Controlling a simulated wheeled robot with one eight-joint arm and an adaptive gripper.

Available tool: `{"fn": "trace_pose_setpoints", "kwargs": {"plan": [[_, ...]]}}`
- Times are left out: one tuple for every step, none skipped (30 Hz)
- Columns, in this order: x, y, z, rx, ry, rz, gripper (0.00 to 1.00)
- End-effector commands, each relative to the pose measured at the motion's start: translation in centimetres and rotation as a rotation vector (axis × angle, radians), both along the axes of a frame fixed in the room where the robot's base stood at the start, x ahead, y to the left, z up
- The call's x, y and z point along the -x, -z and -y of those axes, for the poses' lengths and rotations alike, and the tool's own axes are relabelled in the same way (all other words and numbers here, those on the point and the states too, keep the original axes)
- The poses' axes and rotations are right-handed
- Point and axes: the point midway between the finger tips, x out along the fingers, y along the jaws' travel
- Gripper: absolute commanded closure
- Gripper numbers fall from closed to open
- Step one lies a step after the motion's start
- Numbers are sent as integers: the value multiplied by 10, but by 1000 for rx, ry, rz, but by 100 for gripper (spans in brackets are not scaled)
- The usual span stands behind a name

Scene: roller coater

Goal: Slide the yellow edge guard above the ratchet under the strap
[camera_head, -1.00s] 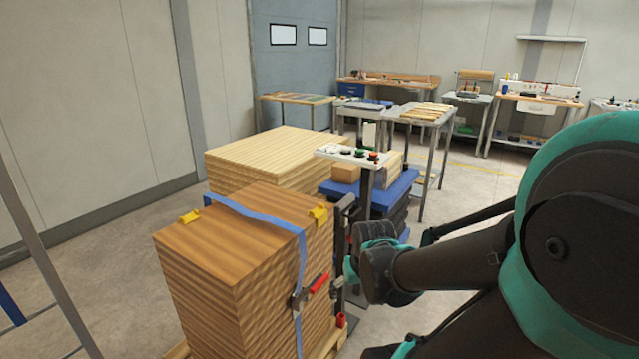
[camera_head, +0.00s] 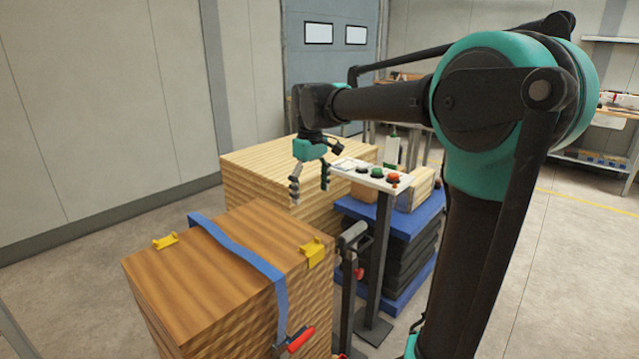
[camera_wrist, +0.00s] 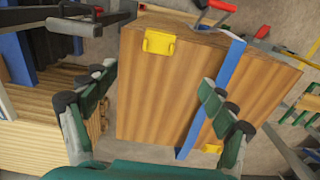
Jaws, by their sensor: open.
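The yellow edge guard (camera_head: 313,252) nearest the ratchet sits on the right top edge of the brown board stack (camera_head: 215,282). It is to the right of the blue strap (camera_head: 240,252), apart from it. The ratchet (camera_head: 292,342) with its red handle hangs on the strap at the stack's side, partly cut off by the picture's lower edge. In the wrist view the same guard (camera_wrist: 158,42) shows between my fingers, left of the strap (camera_wrist: 212,98). My gripper (camera_head: 310,186) is open and empty, above and behind the stack, fingers pointing down.
A second yellow guard (camera_head: 165,240) lies on the stack's far left edge. A paler board stack (camera_head: 250,165) is behind, and a blue-topped pile (camera_head: 400,218) is to the right.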

Motion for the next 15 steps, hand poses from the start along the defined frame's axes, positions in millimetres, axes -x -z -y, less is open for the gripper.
{"fn": "trace_pose_setpoints", "kwargs": {"plan": [[-1,-3,-3,1,-8,-4,16],[-1,-3,-3,2,-11,-5,16],[-1,-4,-4,2,-13,-6,16],[-1,-4,-4,2,-14,-6,16],[-1,-4,-4,2,-13,-6,16],[-1,-4,-4,2,-13,-6,16],[-1,-4,-4,2,-13,-6,16],[-1,-4,-3,2,-13,-6,16],[-1,-4,-3,2,-12,-6,16],[-1,-4,-3,2,-12,-6,16],[-1,-4,-3,2,-12,-6,16],[-1,-3,-3,2,-12,-5,16],[-1,-2,-3,2,-12,-5,16],[-1,-1,-3,2,-12,-5,16],[-1,2,-3,2,-12,-5,16]]}}
